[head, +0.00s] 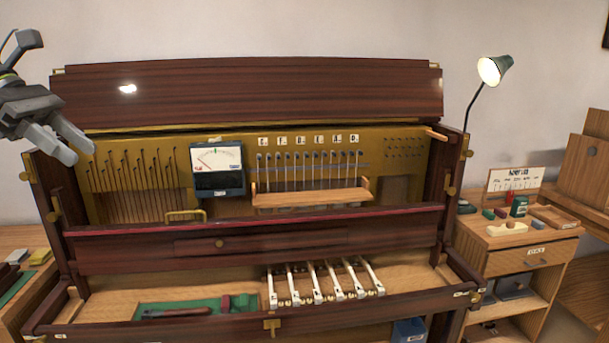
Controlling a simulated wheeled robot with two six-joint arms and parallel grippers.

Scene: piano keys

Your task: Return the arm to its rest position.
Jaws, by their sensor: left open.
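My left gripper (62,148) is at the upper left of the head view, in front of the left end of the upright piano (250,95). Its grey fingers are apart, with nothing between them. It is well above the key bed. My right gripper does not show. Several white piano keys (318,284) stand in a row on the wooden key bed, right of the middle.
A meter (217,168) and a small wooden shelf (312,197) are on the piano's front. A green tray (237,303) lies left of the keys. A wooden cabinet (515,262) and a green lamp (494,69) are at the right. The wall side above the piano is clear.

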